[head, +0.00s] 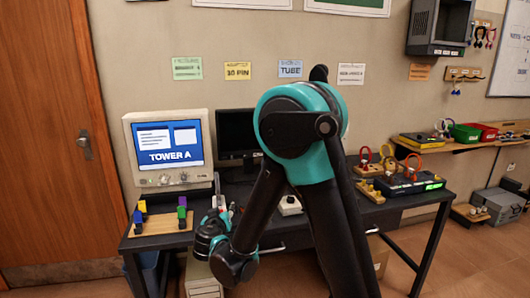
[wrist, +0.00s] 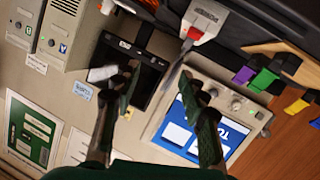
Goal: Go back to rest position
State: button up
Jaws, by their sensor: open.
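My gripper (wrist: 155,85) shows in the wrist view with its two dark fingers spread well apart. It is open, and nothing is held between the fingers. Behind the gap are the dark monitor (wrist: 120,75) and the lit monitor with blue screen (wrist: 185,125). In the head view my teal and black arm is folded, its elbow high in the middle and its wrist low at the desk's front left. The gripper end there is small and partly hidden, near the front of the lit monitor (head: 165,150). A white device with a red part (wrist: 200,20) is near the fingers in the wrist view.
The black desk (head: 160,243) carries a wooden board (head: 160,222) with coloured clips at left and a black case (head: 405,184) at right. A shelf (head: 470,145) with bins is at far right. A wooden door (head: 45,130) is at left. Floor at right front is clear.

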jog(key=s+d+f+m+g+h, duration=0.1)
jog(key=s+d+f+g+h, duration=0.15)
jog(key=d, duration=0.95)
jog(key=s+d+f+m+g+h, duration=0.1)
jog(key=d+g, duration=0.2)
jog(key=d, duration=0.9)
jog(key=s+d+f+g+y, duration=0.1)
jog(key=s+d+f, duration=0.1)
jog(key=s, duration=0.4)
jog(key=s+d+f+g+y, duration=0.1)
jog(key=s+d+f+g, duration=0.1)
jog(key=s+d, duration=0.2)
jog(key=s+d+f+g+y, duration=0.1)
jog(key=s+d+f+g, duration=0.1)
jog(key=s, duration=0.6)
jog(key=shift+s+d+f+m+y, duration=0.25)
jog(key=shift+s+d+m+y, duration=0.15)
jog(key=shift+d, duration=0.5)
jog(key=shift+g, duration=0.25)
